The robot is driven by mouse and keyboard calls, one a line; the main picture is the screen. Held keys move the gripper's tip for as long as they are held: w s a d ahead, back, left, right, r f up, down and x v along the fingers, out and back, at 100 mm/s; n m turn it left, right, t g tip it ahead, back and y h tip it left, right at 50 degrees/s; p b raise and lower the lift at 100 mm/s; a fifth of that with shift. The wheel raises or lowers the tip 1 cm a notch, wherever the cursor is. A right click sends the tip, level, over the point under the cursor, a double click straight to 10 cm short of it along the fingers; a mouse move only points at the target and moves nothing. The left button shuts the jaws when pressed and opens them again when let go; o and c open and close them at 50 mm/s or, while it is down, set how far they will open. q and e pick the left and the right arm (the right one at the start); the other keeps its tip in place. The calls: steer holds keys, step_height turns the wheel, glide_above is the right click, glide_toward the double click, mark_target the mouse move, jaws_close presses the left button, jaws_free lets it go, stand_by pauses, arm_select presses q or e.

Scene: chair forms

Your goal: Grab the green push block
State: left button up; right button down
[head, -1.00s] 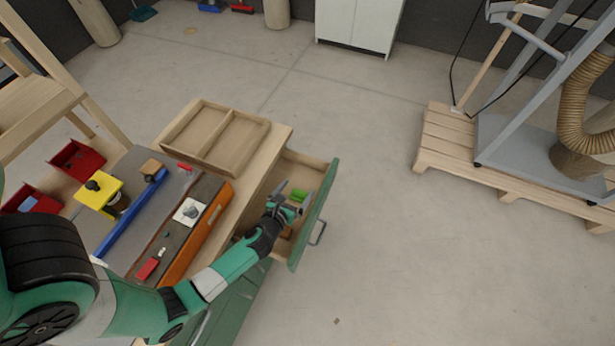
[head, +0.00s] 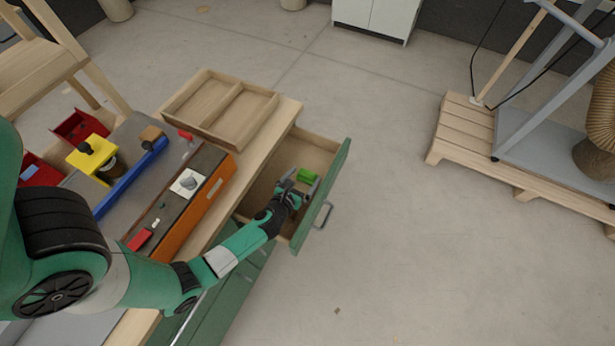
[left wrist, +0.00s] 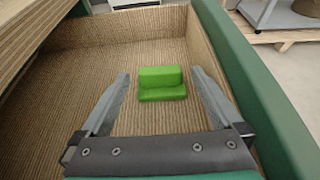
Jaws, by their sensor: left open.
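The green push block (head: 306,175) lies on the floor of the open drawer (head: 322,155). It is a small stepped green piece. In the left wrist view the green block (left wrist: 162,84) sits ahead of the fingertips, between their lines, with wooden drawer floor around it. My left gripper (head: 300,182) reaches into the drawer from the left and is open and empty. In the left wrist view its two fingers (left wrist: 162,80) are spread to either side, apart from the block. My right gripper is not in view.
The drawer's green front (left wrist: 250,75) and wooden side walls stand close around the gripper. A wooden divided tray (head: 222,108) sits on the cabinet top. A workbench fixture with an orange side (head: 195,220) is at left.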

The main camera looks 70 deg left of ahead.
mark_target(308, 171)
arm_select(q)
steer(key=b+x, duration=0.2)
steer(key=x, duration=0.3)
steer(key=shift+s+f, duration=0.1)
steer(key=shift+w+a, duration=0.15)
steer(key=shift+w, duration=0.1)
steer(key=shift+c, duration=0.4)
steer(key=c, duration=1.3)
steer(key=shift+r+p, duration=0.45)
steer(key=shift+r, duration=0.05)
step_height(308, 171, up, 3)
steer(key=shift+f+p, duration=0.15)
steer(key=shift+p, duration=1.05)
steer(key=s+d+r+p, duration=0.6)
steer(key=s+d+r, duration=0.2)
steer(key=d, duration=0.3)
steer(key=shift+s+r+p, duration=0.3)
steer(key=shift+s+r, duration=0.05)
steer(key=shift+r, duration=0.35)
